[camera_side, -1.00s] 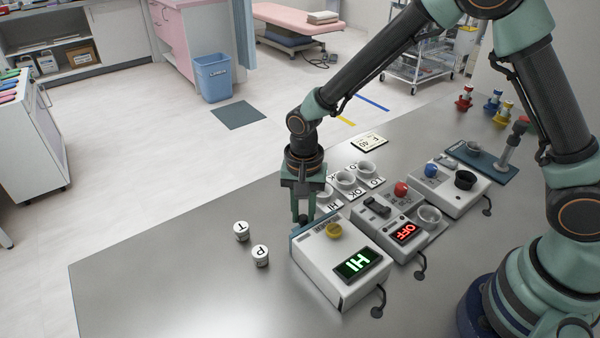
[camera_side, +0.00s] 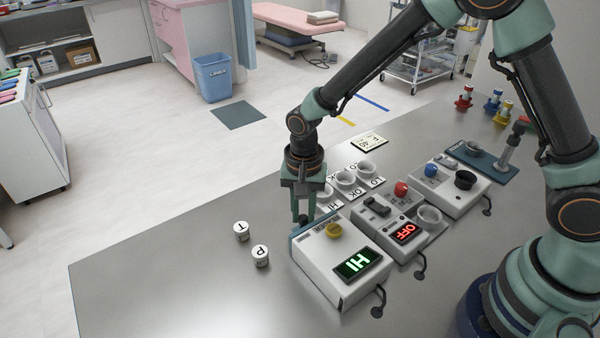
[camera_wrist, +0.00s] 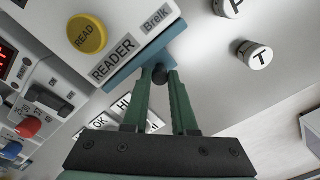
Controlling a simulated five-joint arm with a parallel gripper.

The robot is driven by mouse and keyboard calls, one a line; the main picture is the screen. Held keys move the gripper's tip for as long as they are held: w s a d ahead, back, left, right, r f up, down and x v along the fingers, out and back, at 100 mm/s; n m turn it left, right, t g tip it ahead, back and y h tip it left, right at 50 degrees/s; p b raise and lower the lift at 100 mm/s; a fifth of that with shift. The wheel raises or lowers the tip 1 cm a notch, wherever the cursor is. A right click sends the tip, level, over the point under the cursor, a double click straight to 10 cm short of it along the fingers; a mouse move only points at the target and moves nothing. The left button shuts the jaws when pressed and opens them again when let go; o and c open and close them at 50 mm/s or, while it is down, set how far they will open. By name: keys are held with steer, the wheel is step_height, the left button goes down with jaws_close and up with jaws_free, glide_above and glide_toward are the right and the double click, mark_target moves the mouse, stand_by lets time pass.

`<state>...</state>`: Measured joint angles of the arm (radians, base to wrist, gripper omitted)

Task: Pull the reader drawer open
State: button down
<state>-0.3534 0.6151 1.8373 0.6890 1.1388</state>
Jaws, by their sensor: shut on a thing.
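The reader (camera_side: 322,262) is a white box with a yellow button, a green display showing HI and a blue drawer front on its far left side. In the wrist view, the reader (camera_wrist: 115,35) shows its READER label and yellow READ button. The blue drawer front (camera_wrist: 143,57) lies along its edge and looks closed or nearly so. My gripper (camera_side: 303,219) reaches down at the drawer front. In the wrist view, my gripper (camera_wrist: 160,76) is shut on the dark round drawer knob (camera_wrist: 159,73), which its fingers partly hide.
Two white lidded cups, P (camera_side: 260,256) and T (camera_side: 241,231), stand left of the reader on the grey table (camera_side: 170,265). A device with an OFF display (camera_side: 405,233) stands to the right. Cups on labelled cards (camera_side: 346,180) stand behind. The table's left part is clear.

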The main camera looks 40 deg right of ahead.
stand_by(0.3)
steer(key=w, duration=0.7)
steer(key=shift+w+r, duration=0.1)
steer(key=shift+w, duration=0.1)
steer(key=c, duration=1)
jaws_free()
step_height(320, 180, up, 12)
steer(key=shift+s+r, duration=0.1)
